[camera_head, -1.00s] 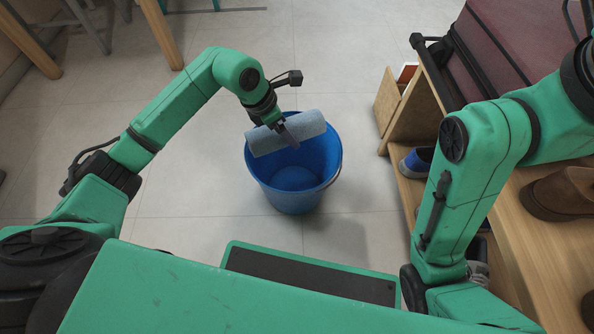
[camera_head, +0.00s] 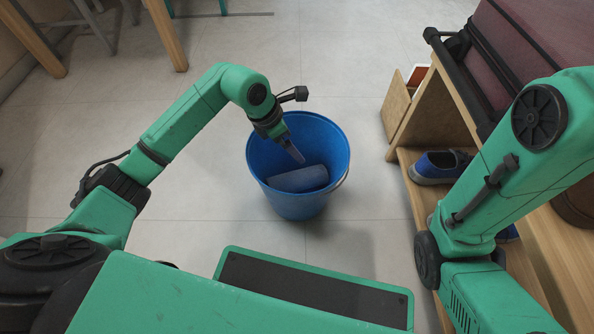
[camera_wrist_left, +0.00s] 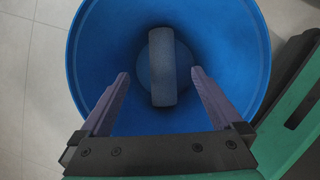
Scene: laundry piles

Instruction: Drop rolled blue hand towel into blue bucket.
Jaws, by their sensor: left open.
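The blue bucket (camera_head: 270,150) stands upright on the floor in the middle of the head view. The rolled blue hand towel (camera_head: 298,179) lies inside it, low down near the bottom. In the left wrist view the towel (camera_wrist_left: 162,65) is between and beyond the fingers, apart from them, inside the bucket's round wall (camera_wrist_left: 230,45). My left gripper (camera_head: 296,153) is over the bucket's mouth, pointing down, open and empty. Its two fingers (camera_wrist_left: 162,85) are spread wide. My right gripper is not in view; only my right arm shows.
A wooden shelf bench (camera_head: 410,155) stands at the right, with a blue shoe (camera_head: 437,167) on its lower shelf and a dark red case (camera_head: 535,40) on top. Wooden furniture legs (camera_head: 166,35) are at the back left. The floor around the bucket is clear.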

